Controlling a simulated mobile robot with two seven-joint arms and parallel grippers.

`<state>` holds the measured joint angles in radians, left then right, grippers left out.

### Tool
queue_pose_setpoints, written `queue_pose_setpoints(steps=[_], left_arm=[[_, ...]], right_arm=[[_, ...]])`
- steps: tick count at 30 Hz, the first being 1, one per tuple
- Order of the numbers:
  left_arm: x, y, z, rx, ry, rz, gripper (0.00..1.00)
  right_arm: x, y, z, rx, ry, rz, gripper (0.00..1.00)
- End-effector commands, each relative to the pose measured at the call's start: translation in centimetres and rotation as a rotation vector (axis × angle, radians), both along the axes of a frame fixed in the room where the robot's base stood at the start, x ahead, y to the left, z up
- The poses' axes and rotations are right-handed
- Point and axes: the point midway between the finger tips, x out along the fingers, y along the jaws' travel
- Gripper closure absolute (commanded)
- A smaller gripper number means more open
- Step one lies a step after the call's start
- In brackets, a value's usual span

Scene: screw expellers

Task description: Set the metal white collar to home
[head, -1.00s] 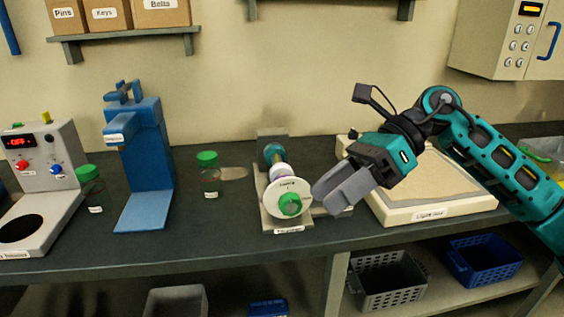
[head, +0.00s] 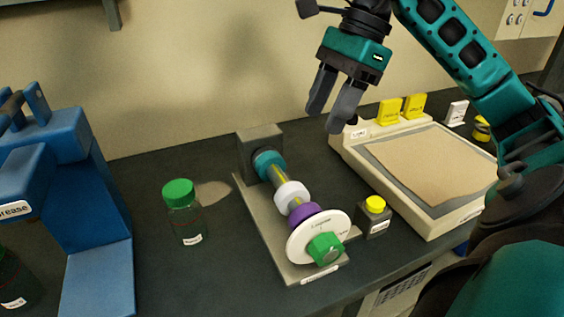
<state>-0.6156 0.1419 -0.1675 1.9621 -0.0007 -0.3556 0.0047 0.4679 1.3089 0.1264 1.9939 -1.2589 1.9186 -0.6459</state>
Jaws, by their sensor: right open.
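The screw expeller (head: 260,228) stands on the bench in the middle, a grey base with a block at its back end. A white collar (head: 292,194) sits on its yellow rod, between a teal collar (head: 268,164) at the back and a purple collar (head: 303,214) nearer the front. A white dial disc (head: 310,243) with a green knob (head: 326,249) closes the front end. My right gripper (head: 330,118) is open and empty, fingers pointing down, above and behind the expeller, apart from it. My left gripper is out of view.
A small grey block with a yellow knob (head: 375,205) stands just right of the expeller. Farther right is a pale tray (head: 450,222) with yellow tags behind it. A green-capped jar (head: 183,205) and a blue press (head: 92,215) stand left. Bare bench lies between jar and expeller.

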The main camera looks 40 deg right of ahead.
Motion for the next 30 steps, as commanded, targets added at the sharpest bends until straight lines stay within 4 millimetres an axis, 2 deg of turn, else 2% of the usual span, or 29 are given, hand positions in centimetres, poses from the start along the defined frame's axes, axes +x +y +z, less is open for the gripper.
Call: queue_pose_setpoints(steps=[8,12,18,24,30], left_arm=[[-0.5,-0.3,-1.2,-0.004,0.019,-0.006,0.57],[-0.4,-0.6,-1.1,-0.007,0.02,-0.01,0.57],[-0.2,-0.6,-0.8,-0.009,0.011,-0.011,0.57],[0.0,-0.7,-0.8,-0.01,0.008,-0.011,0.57],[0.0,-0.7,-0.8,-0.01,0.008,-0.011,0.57]], right_arm=[[0.4,1.8,-4.5,0.006,0.005,0.004,0.47],[0.8,2.9,-7.2,0.006,0.005,0.003,0.47],[1.2,4.0,-10.1,0.004,0.003,0.002,0.47],[1.4,4.6,-11.5,0.003,0.0,0.002,0.47],[1.4,4.6,-11.6,0.002,0.0,0.0,0.47]])
